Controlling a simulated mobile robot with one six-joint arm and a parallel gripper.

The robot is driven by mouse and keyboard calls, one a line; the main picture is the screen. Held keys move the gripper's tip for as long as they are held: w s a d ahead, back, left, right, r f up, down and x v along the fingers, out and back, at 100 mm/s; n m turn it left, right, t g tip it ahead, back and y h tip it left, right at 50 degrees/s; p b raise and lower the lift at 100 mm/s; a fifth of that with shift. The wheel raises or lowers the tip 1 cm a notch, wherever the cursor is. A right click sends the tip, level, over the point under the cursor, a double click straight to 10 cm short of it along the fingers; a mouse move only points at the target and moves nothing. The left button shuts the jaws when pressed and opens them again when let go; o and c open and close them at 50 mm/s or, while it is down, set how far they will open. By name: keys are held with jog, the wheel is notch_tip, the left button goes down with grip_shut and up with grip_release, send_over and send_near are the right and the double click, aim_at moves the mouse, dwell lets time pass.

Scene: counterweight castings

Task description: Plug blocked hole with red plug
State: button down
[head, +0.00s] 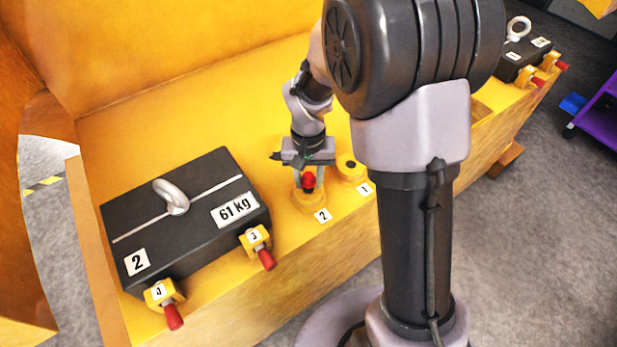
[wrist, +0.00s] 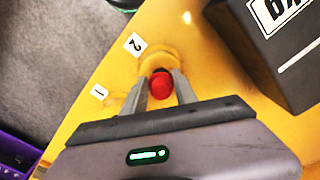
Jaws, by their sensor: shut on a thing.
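The red plug (head: 308,182) is between the two fingers of my gripper (head: 309,178), which is shut on it and points down. The plug also shows as a round red knob between the fingertips in the wrist view (wrist: 161,85). It is over the yellow boss labelled 2 (head: 310,205), whose rim shows just beyond the fingers in the wrist view (wrist: 157,58). The plug's lower end and the hole of boss 2 are hidden, so I cannot tell how far in it sits. Boss 1 (head: 350,171), to the right, has a dark spot on top and no plug.
A black casting (head: 185,225) marked 2 and 61 kg, with a lifting eye, stands left of my gripper. Red-handled yellow fittings 3 (head: 256,241) and 4 (head: 163,294) are at its front. Another black casting (head: 522,52) stands far right. Yellow surface behind boss 2 is clear.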

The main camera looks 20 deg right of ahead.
jog(key=shift+f, duration=0.15)
dwell(0.3)
jog(key=shift+f+b, duration=0.9)
jog(key=shift+r, duration=0.15)
jog(key=shift+r+p, duration=0.85)
jog(key=shift+r, duration=0.1)
jog(key=shift+f, duration=0.1)
